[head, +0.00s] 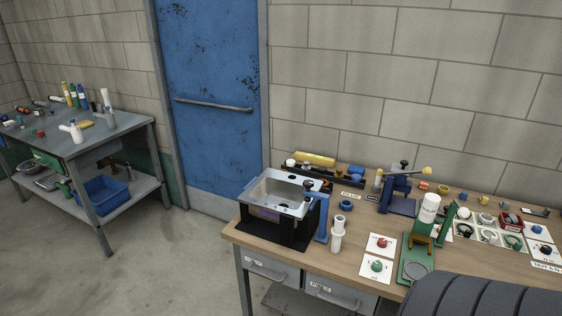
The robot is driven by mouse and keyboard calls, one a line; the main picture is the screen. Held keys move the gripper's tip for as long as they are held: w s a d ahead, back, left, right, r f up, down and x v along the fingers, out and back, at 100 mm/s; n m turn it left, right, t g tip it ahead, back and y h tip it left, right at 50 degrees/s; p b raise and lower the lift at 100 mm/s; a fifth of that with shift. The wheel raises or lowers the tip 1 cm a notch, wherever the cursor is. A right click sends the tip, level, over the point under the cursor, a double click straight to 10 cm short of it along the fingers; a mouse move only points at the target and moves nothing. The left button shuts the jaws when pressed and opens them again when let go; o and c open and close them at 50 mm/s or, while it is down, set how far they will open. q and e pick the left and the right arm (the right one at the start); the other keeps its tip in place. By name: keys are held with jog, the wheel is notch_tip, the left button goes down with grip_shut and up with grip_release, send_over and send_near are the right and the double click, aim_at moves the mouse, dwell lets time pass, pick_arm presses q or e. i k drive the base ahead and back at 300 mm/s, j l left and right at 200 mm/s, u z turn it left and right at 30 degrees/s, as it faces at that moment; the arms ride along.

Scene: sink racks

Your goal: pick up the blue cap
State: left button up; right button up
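Several small blue things could be the blue cap, and I cannot tell which one it is. A blue ring-like piece (346,205) lies on the wooden bench to the right of the sink. Another blue piece (357,171) is at the back of the bench by the wall. A small blue piece (537,229) sits on a white card at the right end. Neither of my grippers shows in the head view.
The steel sink (283,193) in a black stand is at the bench's left end, with a blue faucet (321,217) beside it. A white bottle (429,209) stands on a green stand (415,262). A blue press (397,194) stands behind. A dark ribbed shape covers the lower right corner.

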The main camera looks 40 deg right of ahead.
aim_at(357, 178)
jog(key=i+z, duration=0.1)
jog(key=i, duration=0.35)
jog(key=i+j+z, duration=0.1)
jog(key=i, duration=0.35)
jog(key=i+j+z, duration=0.1)
jog(key=i, duration=0.3)
jog(key=i+j+z, duration=0.1)
jog(key=i+j, duration=0.15)
jog(key=i, duration=0.2)
jog(key=i+j+z, duration=0.15)
jog(key=z, duration=0.35)
jog(key=i+j+z, duration=0.3)
jog(key=z, duration=0.2)
jog(key=i+j+z, duration=0.25)
jog(key=z, duration=0.25)
jog(key=i+j+z, duration=0.1)
jog(key=j+z, duration=0.4)
